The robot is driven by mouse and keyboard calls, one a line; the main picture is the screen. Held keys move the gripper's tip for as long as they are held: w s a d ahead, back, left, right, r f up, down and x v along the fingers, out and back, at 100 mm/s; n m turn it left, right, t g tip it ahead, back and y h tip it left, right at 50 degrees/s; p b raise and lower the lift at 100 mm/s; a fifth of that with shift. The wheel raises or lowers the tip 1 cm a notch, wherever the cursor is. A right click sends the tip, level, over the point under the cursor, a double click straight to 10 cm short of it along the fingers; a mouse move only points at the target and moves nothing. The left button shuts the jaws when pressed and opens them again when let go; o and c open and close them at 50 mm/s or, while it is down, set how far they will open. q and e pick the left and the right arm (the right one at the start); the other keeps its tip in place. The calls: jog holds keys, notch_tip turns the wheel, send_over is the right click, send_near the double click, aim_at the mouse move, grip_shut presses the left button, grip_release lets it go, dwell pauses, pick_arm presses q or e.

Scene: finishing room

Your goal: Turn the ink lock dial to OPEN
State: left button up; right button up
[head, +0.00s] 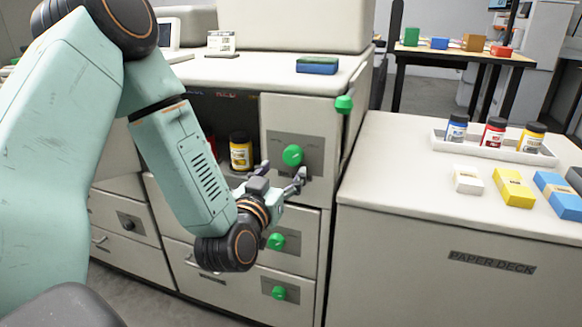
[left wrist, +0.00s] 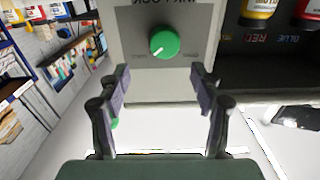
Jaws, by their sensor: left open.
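The ink lock dial (head: 292,155) is a round green knob on a grey plate on the cabinet's light front panel. In the left wrist view the dial (left wrist: 164,43) shows a small white mark towards its lower left; the lettering beside it is too small to read. My left gripper (head: 284,176) is open just in front of and slightly below the dial. In the left wrist view its two fingers (left wrist: 166,84) stand apart on either side of the dial's line, with nothing between them. The fingers look short of the dial, not touching it. My right gripper is not in view.
An open compartment left of the dial holds a yellow-labelled ink jar (head: 240,152). Other green knobs (head: 276,241) sit on the drawers below, and one (head: 344,104) on the cabinet's side. The paper deck (head: 400,190) at right carries a white tray of jars and several coloured blocks.

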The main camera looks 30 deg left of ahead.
aim_at(291, 157)
pick_arm(q)
jog(key=x, duration=0.3)
jog(key=a+b+x, duration=0.1)
jog(key=x, duration=0.2)
jog(key=shift+f, duration=0.25)
jog(key=shift+w+d+r, duration=0.15)
jog(key=shift+w+d, duration=0.15)
jog(key=shift+w, duration=0.1)
jog(key=shift+s+a, duration=0.1)
jog(key=shift+a, duration=0.3)
jog(key=shift+d, duration=0.3)
jog(key=c, duration=0.5)
jog(key=shift+a, duration=0.15)
jog(key=shift+c, duration=1.4)
jog(key=c, duration=0.4)
jog(key=shift+o, duration=0.2)
